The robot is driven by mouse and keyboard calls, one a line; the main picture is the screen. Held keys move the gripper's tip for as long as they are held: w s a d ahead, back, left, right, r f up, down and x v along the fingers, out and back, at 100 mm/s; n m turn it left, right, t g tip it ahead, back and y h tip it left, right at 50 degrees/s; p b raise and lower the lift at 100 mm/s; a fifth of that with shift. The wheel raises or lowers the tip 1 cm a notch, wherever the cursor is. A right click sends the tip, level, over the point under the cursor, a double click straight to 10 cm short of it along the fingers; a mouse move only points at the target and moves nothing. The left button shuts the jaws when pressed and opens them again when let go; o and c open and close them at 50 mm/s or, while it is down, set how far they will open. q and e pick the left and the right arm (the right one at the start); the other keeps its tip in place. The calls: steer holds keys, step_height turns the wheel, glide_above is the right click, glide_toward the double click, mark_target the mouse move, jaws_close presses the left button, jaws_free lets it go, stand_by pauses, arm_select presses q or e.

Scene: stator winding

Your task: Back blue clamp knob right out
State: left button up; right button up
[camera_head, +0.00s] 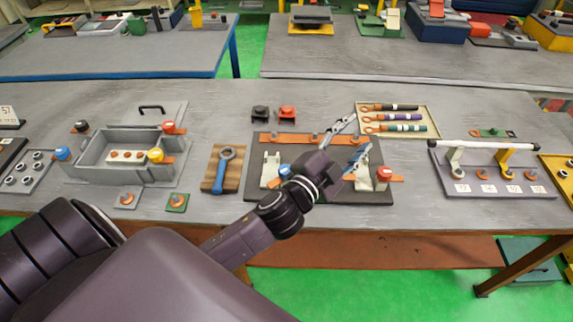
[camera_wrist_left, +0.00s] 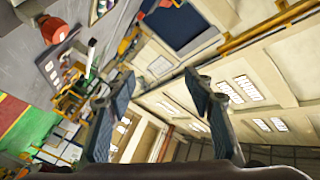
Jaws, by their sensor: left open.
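A blue clamp knob (camera_head: 285,170) sits at the left of a dark board (camera_head: 340,198) with an orange strip along its back. My left forearm and wrist pass close to it in the head view, so part of its clamp is hidden. A red knob (camera_head: 384,172) on an orange clamp sits at the board's right; a red knob also shows in the left wrist view (camera_wrist_left: 53,29). My left gripper (camera_head: 352,142) is open over the right half of the board, its fingers spread and apparently empty. They also show apart in the left wrist view (camera_wrist_left: 160,85). My right gripper is out of view.
Another blue knob (camera_head: 62,153) sits beside a grey box (camera_head: 110,175) at the left. A wrench (camera_head: 226,165) lies on a wooden block. A tray (camera_head: 435,122) holds tools behind the gripper. A rack with a white bar (camera_head: 475,145) stands at the right.

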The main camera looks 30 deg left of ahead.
arm_select(q)
steer(key=d+r+m+h, duration=0.8)
steer(key=r+m, duration=0.1)
steer(key=s+d+f+m+g+h, duration=0.2)
steer(key=s+d+m+g+h, duration=0.2)
steer(key=d+m+g+h, duration=0.55)
steer(key=m+g+y, duration=0.9)
steer(key=m+y, duration=0.2)
steer(key=y, duration=0.8)
glide_above(286, 169)
step_height(286, 169, down, 15)
steer(key=shift+d+r+p, duration=0.15)
steer(key=shift+p, duration=0.3)
steer(key=shift+s+a+n+y, duration=0.1)
steer(key=shift+a+n+y, duration=0.15)
step_height(286, 169, down, 7)
steer(key=p, duration=0.3)
steer(key=shift+d, duration=0.1)
steer(key=shift+f, duration=0.4)
